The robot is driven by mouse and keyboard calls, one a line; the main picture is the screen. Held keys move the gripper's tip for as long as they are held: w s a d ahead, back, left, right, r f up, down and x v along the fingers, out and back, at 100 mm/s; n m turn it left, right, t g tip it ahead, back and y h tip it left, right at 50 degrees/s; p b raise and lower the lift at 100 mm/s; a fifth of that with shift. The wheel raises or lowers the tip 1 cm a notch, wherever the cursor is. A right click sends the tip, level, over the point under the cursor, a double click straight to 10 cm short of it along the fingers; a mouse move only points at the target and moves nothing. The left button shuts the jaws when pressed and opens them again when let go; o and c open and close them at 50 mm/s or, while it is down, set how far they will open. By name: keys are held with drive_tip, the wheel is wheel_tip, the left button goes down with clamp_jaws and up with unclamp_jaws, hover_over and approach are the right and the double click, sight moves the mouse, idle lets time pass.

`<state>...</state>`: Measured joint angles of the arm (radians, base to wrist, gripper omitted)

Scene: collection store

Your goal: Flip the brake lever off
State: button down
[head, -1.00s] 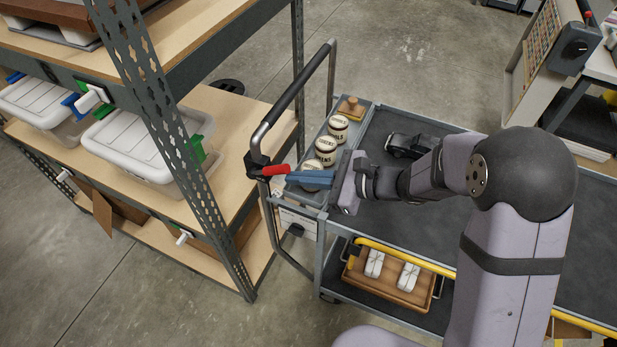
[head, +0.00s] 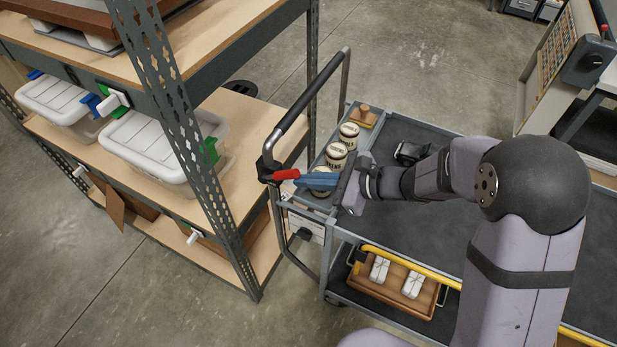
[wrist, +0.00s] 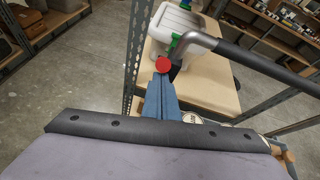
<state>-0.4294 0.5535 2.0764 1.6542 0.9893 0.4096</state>
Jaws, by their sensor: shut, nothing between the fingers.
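The brake lever (head: 286,174) is a short red handle on a dark clamp at the lower bend of the cart's push handle (head: 293,117). It points right, towards my gripper. In the wrist view its red rounded end (wrist: 163,65) shows just beyond the fingertips. My gripper (head: 299,180) has blue fingers, shut and empty, with the tips right beside the lever's free end. I cannot tell whether they touch. The fingers also show together in the wrist view (wrist: 161,80), hiding part of what lies behind them.
The grey cart (head: 440,230) carries several labelled round pots (head: 337,155) close behind my fingers, and a dark object (head: 410,152). A wooden tray (head: 397,292) sits on its lower shelf. A metal rack (head: 200,170) with lidded boxes (head: 150,140) stands close left of the handle.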

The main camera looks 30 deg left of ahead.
sight(299, 170)
drive_tip(key=r+p, duration=0.1)
drive_tip(key=a+r+h+p, duration=0.1)
drive_tip(key=r+h+p, duration=0.1)
drive_tip(key=p, duration=0.1)
drive_tip(key=shift+a+r, duration=0.1)
drive_tip(key=shift+a, duration=0.2)
drive_tip(key=a+r, duration=0.2)
drive_tip(key=a, duration=0.1)
drive_tip(key=a+r, duration=0.1)
drive_tip(key=shift+a, duration=0.3)
drive_tip(key=shift+a+r, duration=0.3)
drive_tip(key=shift+a, duration=0.4)
drive_tip(key=shift+s+a+r, duration=0.1)
drive_tip(key=shift+a+r, duration=0.45)
drive_tip(key=shift+r, duration=0.2)
drive_tip(key=shift+w+d+f, duration=0.1)
drive_tip(key=shift+w+d, duration=0.1)
drive_tip(key=shift+d, duration=0.2)
drive_tip(key=w+d+r+b, duration=0.1)
drive_tip(key=d+r, duration=0.5)
drive_tip(key=r, duration=0.2)
drive_tip(key=shift+d+r+b, duration=0.2)
drive_tip(key=shift+r+b, duration=0.1)
drive_tip(key=shift+b, duration=0.1)
